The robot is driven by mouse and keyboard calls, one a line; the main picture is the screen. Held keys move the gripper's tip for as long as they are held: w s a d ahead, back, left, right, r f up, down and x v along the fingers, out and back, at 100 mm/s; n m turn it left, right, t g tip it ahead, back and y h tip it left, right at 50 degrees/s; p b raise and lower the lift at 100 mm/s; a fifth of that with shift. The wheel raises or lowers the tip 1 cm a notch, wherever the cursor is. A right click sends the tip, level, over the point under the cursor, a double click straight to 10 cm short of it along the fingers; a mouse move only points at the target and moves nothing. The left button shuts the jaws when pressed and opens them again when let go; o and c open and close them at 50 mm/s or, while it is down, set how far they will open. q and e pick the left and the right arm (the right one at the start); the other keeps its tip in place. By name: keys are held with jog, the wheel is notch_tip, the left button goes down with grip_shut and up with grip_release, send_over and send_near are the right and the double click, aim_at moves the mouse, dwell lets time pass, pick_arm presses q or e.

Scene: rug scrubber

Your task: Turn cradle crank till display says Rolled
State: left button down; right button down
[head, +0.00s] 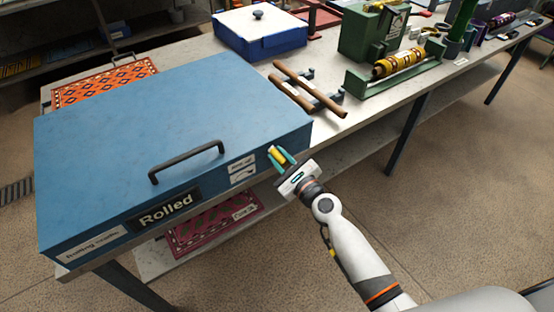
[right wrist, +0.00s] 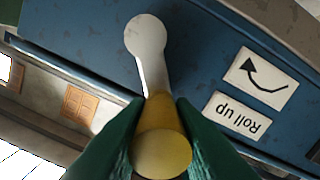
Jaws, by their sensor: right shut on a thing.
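The blue cradle box (head: 190,130) stands on the long table, with a black handle (head: 186,161) on its lid. A black display (head: 165,210) on its front reads "Rolled". In the right wrist view, a pale metal crank arm (right wrist: 148,55) is mounted on the blue side and ends in a yellow crank knob (right wrist: 162,145). My right gripper (head: 279,157) is at the box's right end and is shut on the yellow knob. In the right wrist view its green fingers (right wrist: 162,130) lie on both sides of the knob. My left gripper is not in view.
A "Roll up" label (right wrist: 238,115) and a curved-arrow label (right wrist: 260,80) sit beside the crank. Wooden rollers (head: 310,90), a blue-white box (head: 260,32) and a green machine (head: 375,35) stand farther along the table. A patterned rug (head: 215,225) lies on the lower shelf.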

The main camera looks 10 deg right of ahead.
jog(key=shift+w+d+r+m+p, duration=0.15)
jog(key=shift+d+m, duration=0.1)
jog(key=shift+m, duration=0.35)
jog(key=shift+d+r+m+p, duration=0.15)
jog(key=shift+d+m, duration=0.1)
jog(key=shift+m, duration=0.35)
jog(key=c, duration=1.3)
grip_release()
jog(key=shift+d, duration=0.1)
jog(key=shift+o, duration=0.2)
jog(key=b+v, duration=0.2)
jog(key=v, duration=1)
